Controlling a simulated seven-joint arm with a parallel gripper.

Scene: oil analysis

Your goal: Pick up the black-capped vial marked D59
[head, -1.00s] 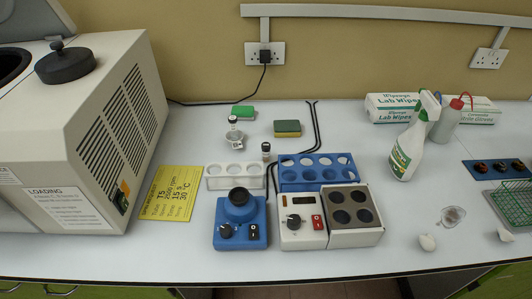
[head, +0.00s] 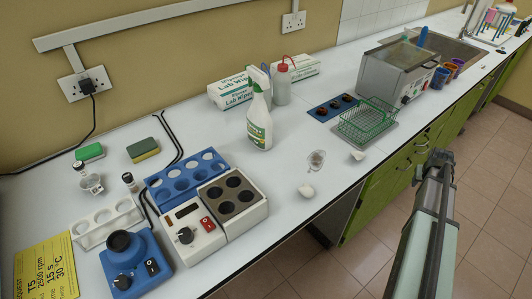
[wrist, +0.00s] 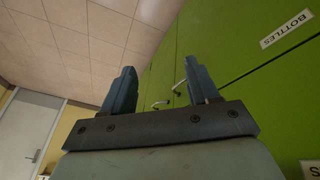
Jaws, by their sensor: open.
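Two small vials with dark caps show in the head view. One vial (head: 80,168) is at a small pale stand (head: 92,186) at the left. The other vial (head: 130,182) is by the right end of a white rack (head: 88,232) with round holes. Their markings are too small to read, so I cannot tell which is D59. My gripper (head: 440,156) is at the right in the head view, beyond the bench's front edge and far from both vials. In the wrist view my gripper (wrist: 158,88) has its two fingers apart with nothing between them.
A blue mixer (head: 133,265), blue rack (head: 187,178) and heater block (head: 228,205) crowd the left bench. A spray bottle (head: 259,122) stands behind. A green wire basket (head: 370,122) is near the front edge. Green cabinets (wrist: 235,70) face the wrist camera.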

